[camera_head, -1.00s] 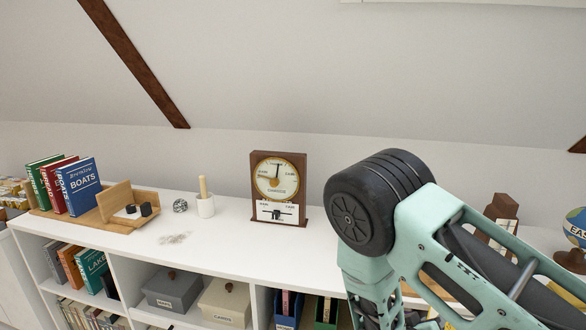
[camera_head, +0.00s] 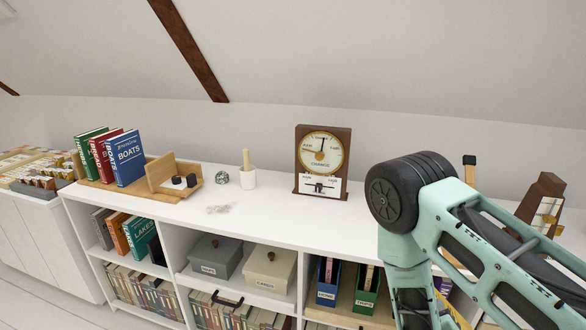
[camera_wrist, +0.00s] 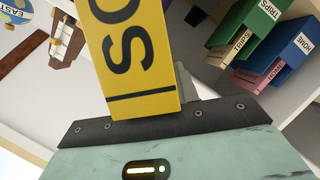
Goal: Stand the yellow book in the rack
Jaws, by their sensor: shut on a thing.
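The yellow book (camera_wrist: 140,60) with large black letters stands out from my gripper (camera_wrist: 165,118) in the wrist view. My gripper is shut on it; the book's far end is out of frame. In the head view only a yellow bit of it (camera_head: 442,286) shows at the lower right, beside my arm, which hides most of the gripper. The wooden rack (camera_head: 158,193) sits on the white shelf top at the left, well away from my gripper. A green (camera_head: 84,150), a red (camera_head: 99,152) and a blue book (camera_head: 127,158) lean in its left part; an upright wooden board (camera_head: 160,169) stands right of them.
Small dark blocks (camera_head: 191,180) lie at the rack's right end. A wire ball (camera_head: 221,178), a white mortar with pestle (camera_head: 248,179) and a brown clock (camera_head: 320,163) stand along the top. A metronome-like wooden thing (camera_head: 541,203) is at right. Boxes and binders fill the shelves below.

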